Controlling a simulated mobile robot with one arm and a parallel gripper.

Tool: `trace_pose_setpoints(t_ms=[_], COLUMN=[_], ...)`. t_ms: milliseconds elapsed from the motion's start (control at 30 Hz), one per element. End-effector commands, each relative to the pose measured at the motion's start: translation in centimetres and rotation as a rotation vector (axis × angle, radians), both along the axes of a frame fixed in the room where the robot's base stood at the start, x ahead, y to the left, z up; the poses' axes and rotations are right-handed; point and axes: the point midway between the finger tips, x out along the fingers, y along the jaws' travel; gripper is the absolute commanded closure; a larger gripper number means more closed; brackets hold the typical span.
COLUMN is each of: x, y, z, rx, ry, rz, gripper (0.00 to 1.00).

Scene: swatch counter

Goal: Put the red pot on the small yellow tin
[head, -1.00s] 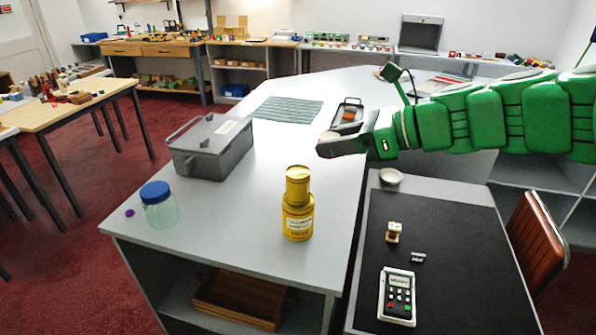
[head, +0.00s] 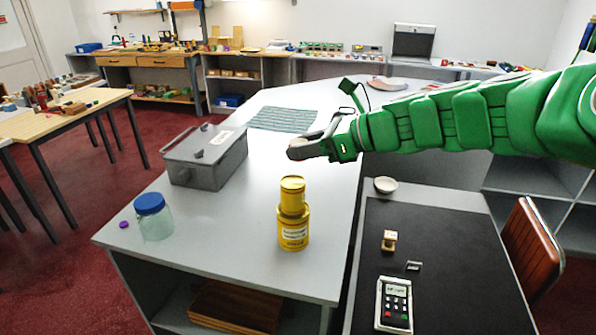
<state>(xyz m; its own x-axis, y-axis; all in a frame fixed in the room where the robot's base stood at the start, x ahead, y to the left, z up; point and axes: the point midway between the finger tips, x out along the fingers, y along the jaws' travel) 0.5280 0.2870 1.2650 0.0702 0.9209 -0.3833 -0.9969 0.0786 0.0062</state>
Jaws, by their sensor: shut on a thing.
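My gripper (head: 298,150) is at the end of the green arm, above the grey counter and beyond the yellow tins. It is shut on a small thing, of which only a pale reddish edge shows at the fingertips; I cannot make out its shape. No other red pot shows. The small yellow tin (head: 292,194) stands upright on a wider yellow tin (head: 293,230) with a pale label. The top of the small tin is bare. My gripper is apart from both tins.
A grey lidded box (head: 205,157) and a blue-lidded jar (head: 154,216) stand left of the tins. A striped green mat (head: 284,119) lies behind. A white bowl (head: 386,184) and a card terminal (head: 394,304) are at the right. Counter around the tins is clear.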

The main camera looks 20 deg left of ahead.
Motion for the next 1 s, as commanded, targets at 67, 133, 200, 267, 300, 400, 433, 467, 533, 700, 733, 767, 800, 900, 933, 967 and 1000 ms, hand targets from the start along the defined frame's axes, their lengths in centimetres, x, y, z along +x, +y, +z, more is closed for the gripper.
trace_pose_setpoints(t_ms=[67,133,200,267,300,400,433,467,533,700,733,767,800,900,933,967,1000], x=[0.8,1.4,2.1,2.6,3.0,3.7,3.8,4.0,4.1,4.5,4.6,4.8,4.7,4.6,4.6,4.6,4.6], y=[0.6,0.9,1.3,1.6,1.7,2.0,2.1,2.2,2.3,2.5,2.5,2.6,2.6,2.6,2.6,2.6,2.6], z=[-0.9,-1.8,-2.7,-3.5,-4.0,-4.8,-5.0,-5.1,-5.3,-5.8,-6.0,-6.2,-6.8,-8.2,-8.6,-8.8,-9.1], rx=[0.000,0.001,0.001,0.001,0.000,0.000,0.000,0.000,0.000,0.001,0.001,0.001,0.002,0.002,0.001,0.001,0.001], ry=[0.003,0.003,0.004,0.004,0.004,0.000,0.000,0.000,-0.001,-0.001,-0.001,-0.001,0.001,0.004,0.003,0.003,0.003], rz=[0.003,0.003,0.004,0.003,0.002,0.001,0.000,0.000,-0.001,0.000,0.000,0.000,0.001,0.003,0.003,0.003,0.002], gripper=[0.89,0.89,0.89,0.89,0.89,0.89,0.89,0.89,0.89,0.89,0.89,0.89,0.89,0.89,0.89,0.89,0.89])
